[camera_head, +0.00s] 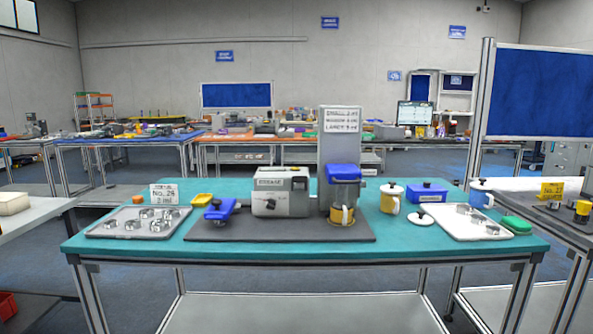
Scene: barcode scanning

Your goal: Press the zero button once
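No zero button can be made out; the features are too small to tell. A grey boxy machine (281,193) with a white label and a dark knob stands on a dark mat (290,232) on the teal table. A blue device (220,210) lies on the mat to the left. Neither of my grippers is in view.
The front edge strip is clear.

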